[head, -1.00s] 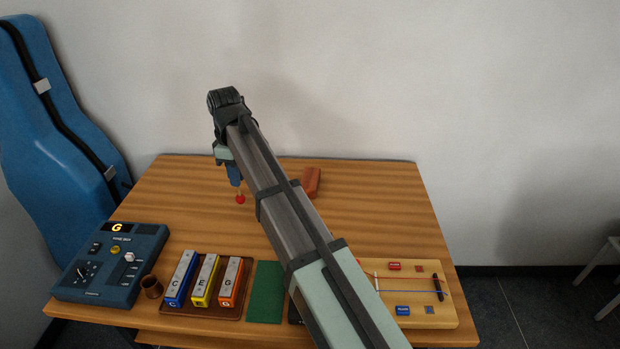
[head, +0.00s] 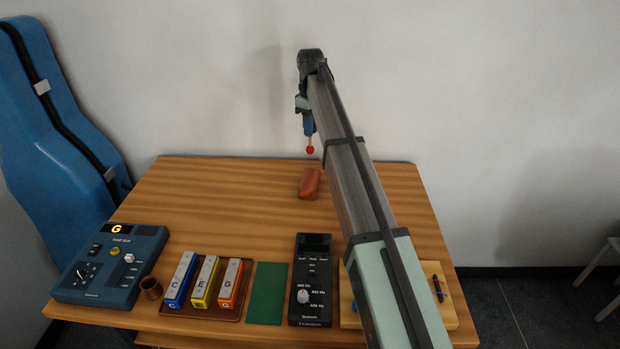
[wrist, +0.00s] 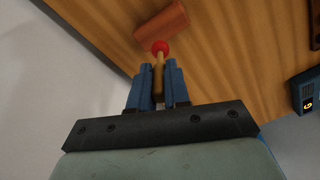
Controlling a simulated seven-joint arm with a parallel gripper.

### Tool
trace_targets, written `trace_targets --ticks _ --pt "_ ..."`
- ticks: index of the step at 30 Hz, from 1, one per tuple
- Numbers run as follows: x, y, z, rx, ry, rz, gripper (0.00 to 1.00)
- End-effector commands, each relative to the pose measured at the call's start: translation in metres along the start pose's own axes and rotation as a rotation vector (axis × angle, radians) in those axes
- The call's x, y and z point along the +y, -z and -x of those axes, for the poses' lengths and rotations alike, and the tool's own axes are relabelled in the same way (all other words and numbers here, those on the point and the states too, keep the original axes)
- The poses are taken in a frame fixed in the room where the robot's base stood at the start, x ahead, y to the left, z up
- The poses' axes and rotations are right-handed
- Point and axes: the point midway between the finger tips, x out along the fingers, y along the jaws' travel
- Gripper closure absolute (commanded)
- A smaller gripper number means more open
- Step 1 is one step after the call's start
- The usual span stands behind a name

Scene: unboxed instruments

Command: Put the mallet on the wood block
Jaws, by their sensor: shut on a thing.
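The mallet (head: 310,149) has a red ball head and a light wooden handle. My gripper (head: 309,127) is shut on its handle, and the head hangs down below the fingers. The wood block (head: 310,183) is a reddish-brown block lying at the back of the table. In the head view the mallet head shows just above the block in the picture, apart from it. In the wrist view my gripper (wrist: 158,83) holds the mallet (wrist: 160,48) between blue fingers, with the red head close to the near edge of the wood block (wrist: 162,22) in the picture.
Along the table's front stand a blue tone box (head: 112,264), a brown cup (head: 151,287), a tray of lettered chime bars (head: 204,282), a green mat (head: 267,293), a black tuner (head: 312,280) and a wooden board (head: 437,291). The table's middle (head: 240,215) is clear.

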Motion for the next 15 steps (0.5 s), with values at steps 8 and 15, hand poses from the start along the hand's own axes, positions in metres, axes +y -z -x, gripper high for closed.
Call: trace_targets --ticks 8,15 --pt "-0.001 -0.001 -0.024 -0.001 0.001 -0.021 1.0" --pt "-0.001 0.0 -0.059 0.0 0.0 -0.02 1.0"
